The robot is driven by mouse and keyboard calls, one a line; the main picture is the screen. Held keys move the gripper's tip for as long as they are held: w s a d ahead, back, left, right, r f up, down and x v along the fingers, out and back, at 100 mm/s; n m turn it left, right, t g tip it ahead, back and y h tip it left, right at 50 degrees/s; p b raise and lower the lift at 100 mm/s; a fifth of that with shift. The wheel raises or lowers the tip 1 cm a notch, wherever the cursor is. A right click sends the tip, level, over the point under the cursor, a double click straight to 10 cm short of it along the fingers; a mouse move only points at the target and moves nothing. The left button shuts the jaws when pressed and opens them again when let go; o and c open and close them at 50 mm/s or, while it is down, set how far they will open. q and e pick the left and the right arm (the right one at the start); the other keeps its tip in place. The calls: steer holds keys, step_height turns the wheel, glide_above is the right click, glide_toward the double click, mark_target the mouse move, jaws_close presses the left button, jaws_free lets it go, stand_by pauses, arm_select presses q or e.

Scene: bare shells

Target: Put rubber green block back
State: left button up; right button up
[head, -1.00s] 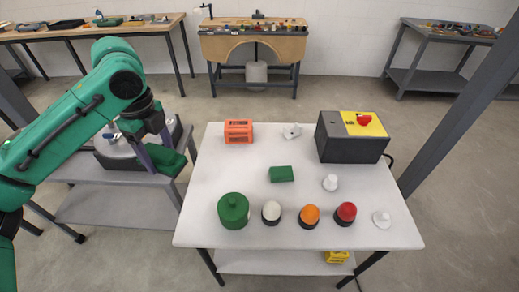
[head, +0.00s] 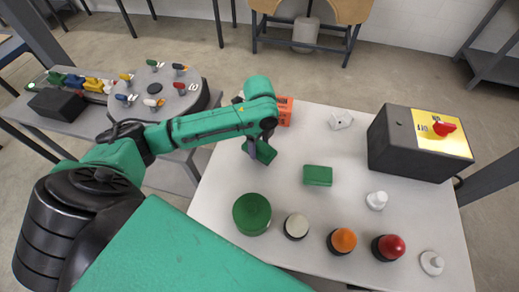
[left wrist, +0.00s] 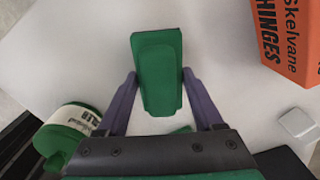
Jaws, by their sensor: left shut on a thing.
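My left gripper (head: 256,146) is shut on a green block (head: 264,155), holding it at the left part of the white table (head: 225,190), beside the orange box. Whether the block touches the table I cannot tell. In the left wrist view the green block (left wrist: 158,65) points away from the purple fingers (left wrist: 160,100). A second green block (head: 318,176) lies on the table to the right of the gripper. My right gripper is not in view.
The orange box (head: 285,110) stands just behind the gripper. A green cylinder (head: 252,214) and several domed buttons (head: 343,240) line the table's front. A dark box with a yellow top (head: 418,150) stands at right. A grey side table (head: 150,135) is at left.

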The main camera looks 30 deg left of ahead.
mark_target(259, 144)
arm_select(q)
steer(key=shift+f, duration=1.25)
steer(key=o, duration=1.3)
steer(key=shift+f, duration=0.15)
step_height(259, 144, up, 12)
steer(key=shift+r+b, duration=0.2)
steer(key=shift+b, duration=0.15)
steer(key=shift+s+f, duration=0.1)
